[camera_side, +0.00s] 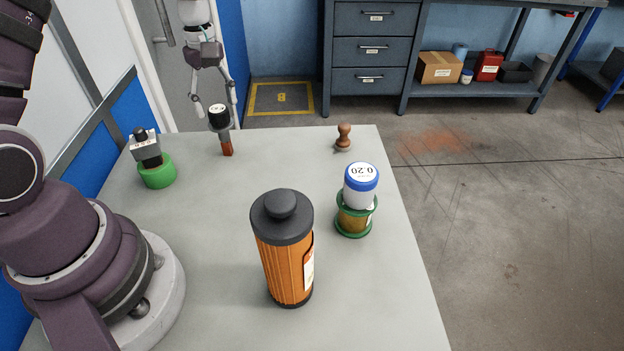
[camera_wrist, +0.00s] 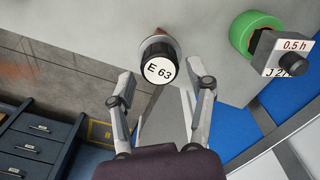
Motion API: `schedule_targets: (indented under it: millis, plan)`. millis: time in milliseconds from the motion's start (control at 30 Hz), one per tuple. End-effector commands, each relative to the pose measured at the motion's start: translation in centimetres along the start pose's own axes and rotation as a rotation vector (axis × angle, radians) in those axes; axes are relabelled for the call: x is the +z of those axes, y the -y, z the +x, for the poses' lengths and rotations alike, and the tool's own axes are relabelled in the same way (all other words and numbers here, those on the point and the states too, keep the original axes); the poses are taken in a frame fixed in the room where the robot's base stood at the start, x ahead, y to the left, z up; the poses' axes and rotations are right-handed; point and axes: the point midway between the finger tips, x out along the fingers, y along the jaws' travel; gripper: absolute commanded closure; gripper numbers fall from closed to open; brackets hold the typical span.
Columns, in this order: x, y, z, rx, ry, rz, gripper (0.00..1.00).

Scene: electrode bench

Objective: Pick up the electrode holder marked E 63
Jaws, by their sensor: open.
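The electrode holder marked E 63 (camera_wrist: 159,70) shows its white label on the end of a black round head in the wrist view. In the side view the holder (camera_side: 226,137) stands upright at the far left part of the bench, with a black head, a grey neck and a copper-brown foot. My gripper (camera_side: 216,112) is at the holder, with a finger on either side of its head in the picture. In the wrist view my gripper (camera_wrist: 157,82) has its fingers spread, with the label between and beyond them. I see no contact.
A green ring holder with a grey block (camera_side: 146,149) stands left of it; the wrist view shows this block (camera_wrist: 285,53) marked 0.5 h. An orange canister (camera_side: 285,265), a blue-topped jar on a green-rimmed spool (camera_side: 356,218) and a wooden knob (camera_side: 344,137) stand on the bench (camera_side: 215,235).

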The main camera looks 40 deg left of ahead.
Motion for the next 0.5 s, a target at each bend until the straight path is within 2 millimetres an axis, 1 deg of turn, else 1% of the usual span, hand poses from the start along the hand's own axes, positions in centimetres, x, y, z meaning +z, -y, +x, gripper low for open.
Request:
schedule_targets:
  millis: [33, 167, 300, 400, 500]
  plan:
    - [0.1, 0.1, 0.8, -0.003, 0.002, 0.001, 0.46]
    - [0.1, 0.1, 2.6, -0.003, 0.002, 0.002, 0.46]
    - [0.1, 0.1, 5.4, -0.004, 0.003, 0.003, 0.46]
    - [0.1, 0.0, 6.5, -0.001, 0.001, 0.003, 0.46]
    - [0.1, 0.0, 6.7, 0.002, -0.001, 0.004, 0.46]
